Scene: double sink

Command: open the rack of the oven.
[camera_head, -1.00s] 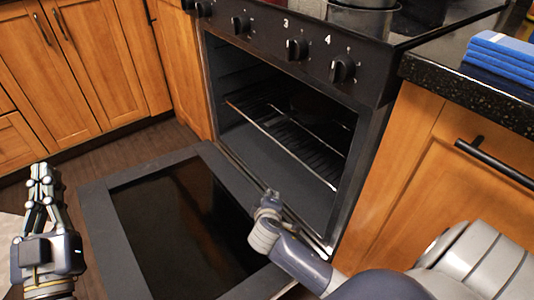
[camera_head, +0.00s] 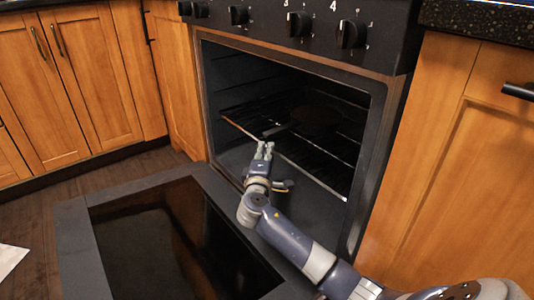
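The oven (camera_head: 378,110) stands in the middle with its door (camera_head: 76,240) folded down flat in front. The wire rack (camera_head: 315,168) sits inside the cavity, its front bar running across the opening. My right gripper (camera_head: 264,150) is at the oven's mouth, its fingertips right by the rack's front bar. I cannot tell whether they touch the bar. The fingers look close together, but their gap is too small to judge. My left gripper is not in view.
Wooden cabinets (camera_head: 80,80) stand at the left and another cabinet (camera_head: 440,160) stands close on the right. A dark countertop (camera_head: 480,18) is above it. Control knobs (camera_head: 298,24) line the oven's front top. Wooden floor (camera_head: 30,215) shows at the left.

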